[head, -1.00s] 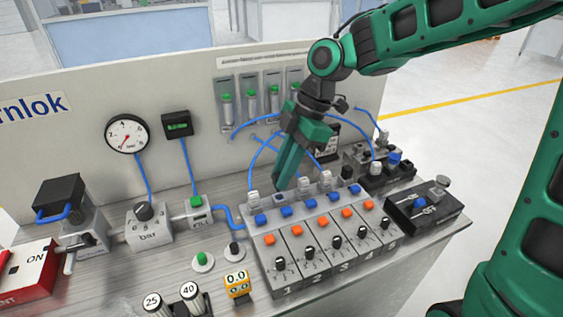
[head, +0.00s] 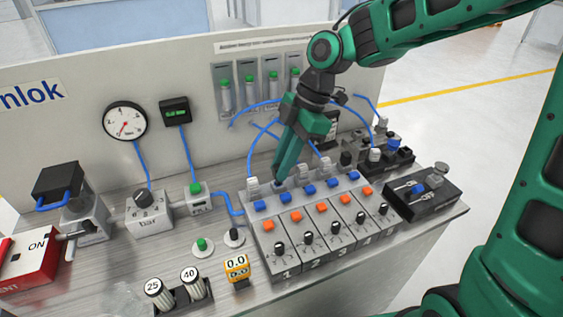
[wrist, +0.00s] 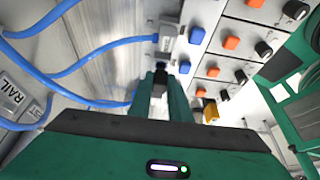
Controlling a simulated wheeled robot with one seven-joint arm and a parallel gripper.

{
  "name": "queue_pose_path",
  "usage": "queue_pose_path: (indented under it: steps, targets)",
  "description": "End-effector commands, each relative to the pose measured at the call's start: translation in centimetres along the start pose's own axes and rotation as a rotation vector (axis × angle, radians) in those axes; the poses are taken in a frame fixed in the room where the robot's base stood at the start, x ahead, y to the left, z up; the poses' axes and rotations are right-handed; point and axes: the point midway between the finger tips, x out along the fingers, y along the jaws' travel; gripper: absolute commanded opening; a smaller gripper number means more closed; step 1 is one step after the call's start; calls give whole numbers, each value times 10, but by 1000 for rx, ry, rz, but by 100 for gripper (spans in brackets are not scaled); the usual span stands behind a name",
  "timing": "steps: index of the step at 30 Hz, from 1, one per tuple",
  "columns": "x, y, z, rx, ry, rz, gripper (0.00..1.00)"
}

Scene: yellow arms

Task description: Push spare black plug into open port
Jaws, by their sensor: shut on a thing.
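My gripper (head: 277,181) points down at the back row of ports on the valve block (head: 262,237), just right of the leftmost white fitting (head: 252,184). It is shut on a small black plug (wrist: 160,81), which shows between the fingertips in the wrist view. The plug is at or just above the second port position. The fingers hide the port itself, so I cannot tell whether the plug is touching or inside it.
Blue tubes (head: 251,150) arch behind and beside my gripper. Blue buttons (head: 284,197) and orange buttons (head: 295,216) stand in rows in front of it. A pressure gauge (head: 125,122) is on the back panel. A black box (head: 421,190) stands to the right.

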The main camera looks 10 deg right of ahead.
Motion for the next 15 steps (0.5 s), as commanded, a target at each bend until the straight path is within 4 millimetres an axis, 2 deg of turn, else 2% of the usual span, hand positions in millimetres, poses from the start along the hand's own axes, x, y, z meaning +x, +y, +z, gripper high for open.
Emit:
queue_pose_path:
  steps: [15]
  targets:
    - [5,0,2,-1,1,-1,0]
